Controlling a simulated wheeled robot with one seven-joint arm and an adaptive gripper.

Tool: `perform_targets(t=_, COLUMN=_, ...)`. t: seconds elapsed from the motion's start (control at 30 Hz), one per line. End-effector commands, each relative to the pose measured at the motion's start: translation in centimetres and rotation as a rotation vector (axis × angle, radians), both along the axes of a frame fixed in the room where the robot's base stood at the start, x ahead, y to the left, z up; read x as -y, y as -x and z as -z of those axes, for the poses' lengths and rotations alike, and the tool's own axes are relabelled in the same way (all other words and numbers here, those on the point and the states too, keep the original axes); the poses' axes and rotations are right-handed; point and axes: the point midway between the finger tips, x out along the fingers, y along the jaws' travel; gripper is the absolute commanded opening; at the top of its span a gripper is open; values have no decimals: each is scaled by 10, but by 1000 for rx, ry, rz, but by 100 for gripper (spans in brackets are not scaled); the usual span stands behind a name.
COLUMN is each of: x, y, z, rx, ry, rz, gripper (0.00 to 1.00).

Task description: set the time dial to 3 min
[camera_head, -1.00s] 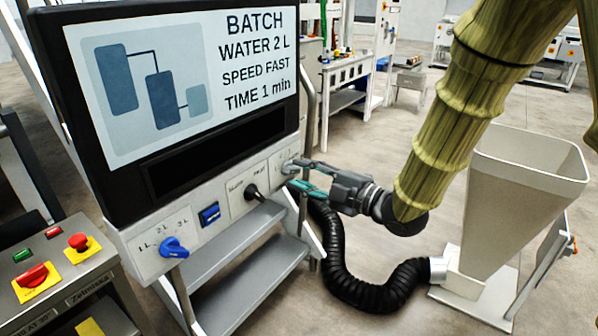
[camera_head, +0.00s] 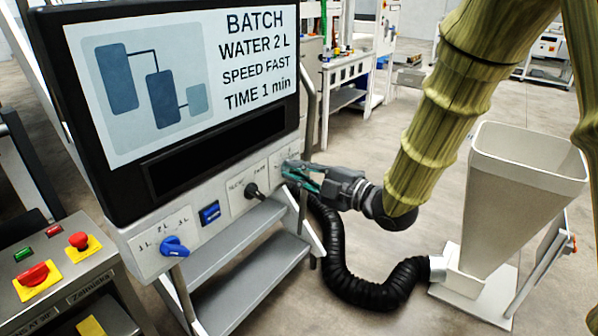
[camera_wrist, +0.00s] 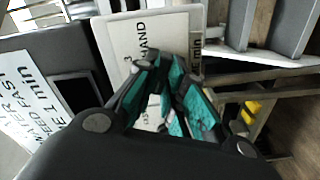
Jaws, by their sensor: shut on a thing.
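The time dial sits at the right end of the control panel, and my gripper's fingers cover it in both views. My gripper (camera_head: 288,170) reaches in from the right with its tips at that panel plate (camera_head: 277,160). In the wrist view its teal-padded fingers (camera_wrist: 163,70) close together over the white label plate (camera_wrist: 122,45), which reads "HAND" and "min". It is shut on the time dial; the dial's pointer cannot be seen. The screen (camera_head: 185,75) reads BATCH, WATER 2 L, SPEED FAST, TIME 1 min.
A black speed knob (camera_head: 252,191), a blue rocker switch (camera_head: 210,214) and a blue water knob (camera_head: 174,246) line the panel to the left. A black hose (camera_head: 355,290) runs below my gripper to a pale hopper (camera_head: 520,190). Red stop buttons (camera_head: 78,240) stand at lower left.

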Motion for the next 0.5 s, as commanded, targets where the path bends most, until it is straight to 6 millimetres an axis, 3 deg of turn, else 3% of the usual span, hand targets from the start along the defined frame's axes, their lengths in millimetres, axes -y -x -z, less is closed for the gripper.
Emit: perform_targets(t=0.5, x=1, y=0, z=-3, rx=-217, ry=-159, rz=0, gripper=0)
